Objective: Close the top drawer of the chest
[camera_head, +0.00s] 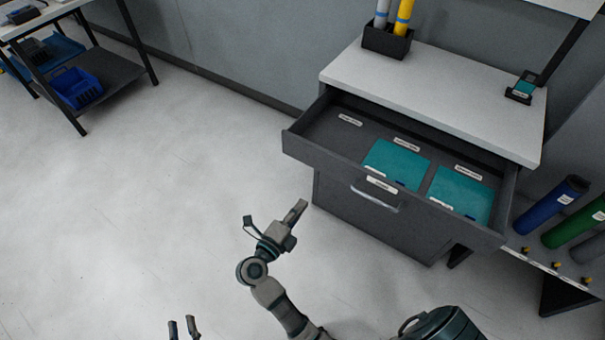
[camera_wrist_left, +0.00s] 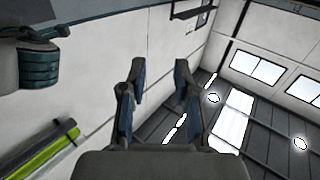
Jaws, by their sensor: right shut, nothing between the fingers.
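The grey chest (camera_head: 337,199) with a white top stands at the right in the head view. Its top drawer (camera_head: 428,215) is pulled well out and shows its inside, with two teal pieces (camera_head: 396,163) and small white labels. A curved handle (camera_head: 375,199) is on the drawer front. My right gripper (camera_head: 299,210) is shut and empty, to the left of the drawer front and apart from it. My left gripper (camera_head: 184,324) is at the bottom edge, far from the drawer; its fingers are apart and empty, also in the left wrist view (camera_wrist_left: 158,72).
A black holder (camera_head: 386,41) with yellow and grey rolls and a small black stand (camera_head: 521,88) are on the chest top. Blue, green and grey rolls (camera_head: 551,204) are at the right. A table with a blue bin (camera_head: 76,88) is far left. The floor left of the chest is clear.

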